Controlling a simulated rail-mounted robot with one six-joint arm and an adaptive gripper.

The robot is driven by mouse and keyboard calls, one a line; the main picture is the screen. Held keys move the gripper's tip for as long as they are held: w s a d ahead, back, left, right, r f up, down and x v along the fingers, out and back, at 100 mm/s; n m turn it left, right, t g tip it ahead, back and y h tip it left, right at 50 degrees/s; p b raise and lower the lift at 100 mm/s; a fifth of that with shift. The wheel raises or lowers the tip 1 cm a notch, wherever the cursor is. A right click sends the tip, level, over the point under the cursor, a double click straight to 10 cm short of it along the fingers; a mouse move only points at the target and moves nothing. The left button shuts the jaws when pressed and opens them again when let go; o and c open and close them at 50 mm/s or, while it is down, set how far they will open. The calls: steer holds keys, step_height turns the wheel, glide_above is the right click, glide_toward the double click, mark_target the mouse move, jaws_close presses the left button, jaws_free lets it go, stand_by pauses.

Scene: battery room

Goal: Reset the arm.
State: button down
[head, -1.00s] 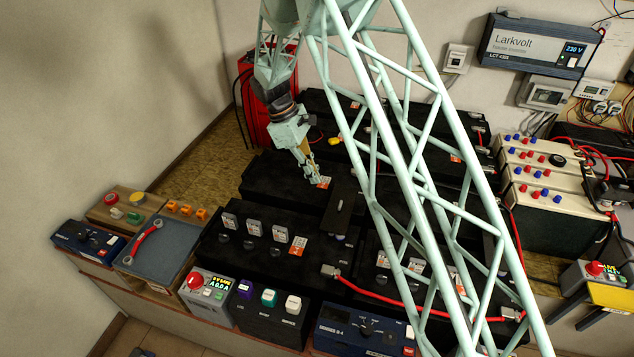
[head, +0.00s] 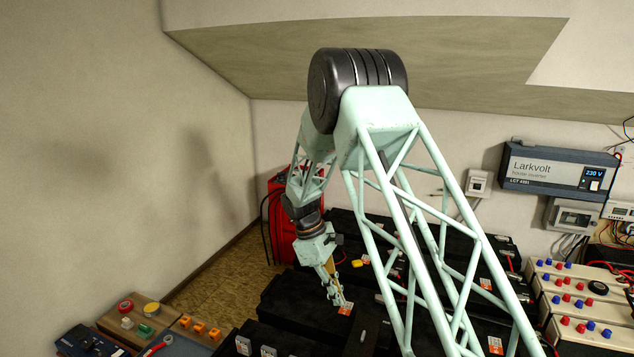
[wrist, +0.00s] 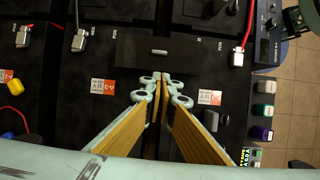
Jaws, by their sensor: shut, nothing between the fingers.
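My gripper (head: 338,301) points down above the black battery blocks in the head view. In the wrist view its two wood-faced fingers (wrist: 163,90) come together at the tips, shut with nothing between them. A black battery block (head: 290,303) lies below the fingertips, with an orange-and-white label (head: 345,309) close by the tips in the picture. I cannot tell how far above the block the fingers are. My lattice arm bends high in front of the back wall.
A red cabinet (head: 281,190) stands behind the arm. A wooden box with red, white and yellow buttons (head: 127,319) is at lower left. A Larkvolt inverter (head: 556,170) hangs on the back wall. Terminal banks (head: 577,300) stand at right.

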steer(key=s+d+r+m+t+y, duration=0.1)
steer(key=s+d+r+m, duration=0.15)
steer(key=s+r, duration=0.6)
steer(key=s+d+r+m, duration=0.2)
steer(key=s+d+r, duration=0.25)
steer(key=r, duration=0.75)
steer(key=s+d+r+m+t+y, duration=0.1)
steer(key=s+d+r+m, duration=0.15)
steer(key=s+r, duration=0.65)
steer(key=s+d+r+m+t, duration=0.1)
steer(key=s+r+m, duration=0.1)
steer(key=s, duration=0.8)
steer(key=s+d+r+m+t+y, duration=0.1)
steer(key=s+d+r+m, duration=0.1)
steer(key=s, duration=0.8)
steer(key=s+d+r+m+t+b, duration=0.1)
steer(key=s+r+m, duration=0.1)
steer(key=s, duration=0.8)
steer(key=shift+s+d+r+t+y, duration=0.3)
steer(key=shift+s+d+r+y, duration=0.1)
steer(key=shift+r, duration=0.5)
steer(key=shift+d, duration=0.1)
